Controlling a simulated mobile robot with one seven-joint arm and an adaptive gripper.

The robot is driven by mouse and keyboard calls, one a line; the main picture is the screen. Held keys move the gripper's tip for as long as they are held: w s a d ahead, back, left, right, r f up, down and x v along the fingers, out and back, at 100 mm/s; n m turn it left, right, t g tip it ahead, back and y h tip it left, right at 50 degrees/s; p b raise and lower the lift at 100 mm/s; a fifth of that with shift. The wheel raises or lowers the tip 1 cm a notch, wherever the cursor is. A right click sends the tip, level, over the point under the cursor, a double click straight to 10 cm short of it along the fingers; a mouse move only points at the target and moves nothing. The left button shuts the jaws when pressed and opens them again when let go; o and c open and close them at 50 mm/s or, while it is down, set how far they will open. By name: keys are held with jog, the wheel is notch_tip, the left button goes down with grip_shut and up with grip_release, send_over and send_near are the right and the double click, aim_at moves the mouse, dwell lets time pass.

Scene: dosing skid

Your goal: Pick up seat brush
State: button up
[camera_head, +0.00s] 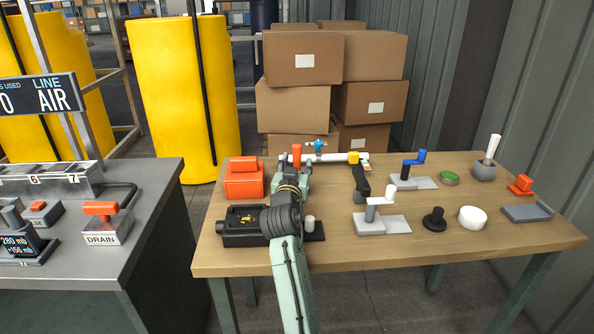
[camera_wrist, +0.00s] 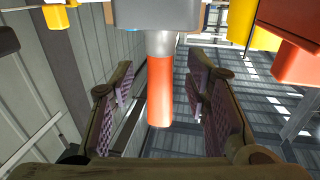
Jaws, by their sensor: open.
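An orange, upright-looking handle (camera_head: 296,155) stands toward the back left of the wooden table, just beyond my arm; it looks like the seat brush, though no bristles show. In the wrist view its orange grip (camera_wrist: 160,92) has a silver collar and meets a grey block (camera_wrist: 158,14). My gripper (camera_wrist: 161,88) is open, with one finger on each side of the handle in the picture and clear gaps on both sides. Whether the handle is fully between the fingers in depth, I cannot tell. In the head view my wrist partly hides the gripper and the handle's lower part.
An orange box (camera_head: 243,180) stands close left of my wrist. A white pipe (camera_head: 335,158) with a blue valve lies just right of the handle. A white-handled tool in a grey holder (camera_head: 484,171) stands at the far right. Cardboard boxes (camera_head: 300,100) are stacked behind the table.

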jog(key=shift+w+d, duration=0.1)
jog(key=shift+w, duration=0.5)
jog(key=shift+c, duration=0.5)
grip_shut()
